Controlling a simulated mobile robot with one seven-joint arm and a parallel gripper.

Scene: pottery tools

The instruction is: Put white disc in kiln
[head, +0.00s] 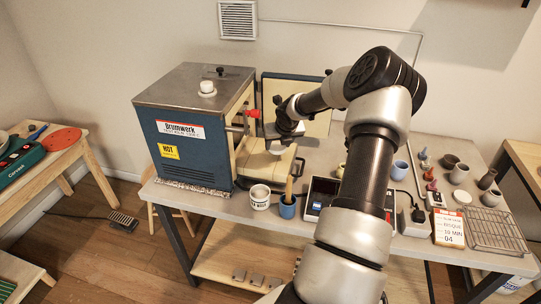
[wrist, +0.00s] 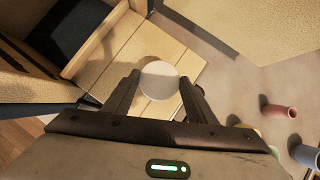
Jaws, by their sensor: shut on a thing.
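The kiln (head: 190,120) is a blue box with a grey metal top, standing at the left of the grey table. Its front is open on the right side, and its dark interior (wrist: 72,35) shows at the upper left of the wrist view. The white disc (wrist: 158,80) is held between the two fingers of my gripper (wrist: 160,92), over pale slabs. In the head view the disc (head: 277,148) is small below my gripper (head: 284,138), just right of the kiln opening. The gap between the disc and the slabs is hard to judge.
The kiln door (head: 312,108) stands open behind my gripper. A white cup (head: 260,197) and a blue cup with tools (head: 287,207) stand at the table's front.

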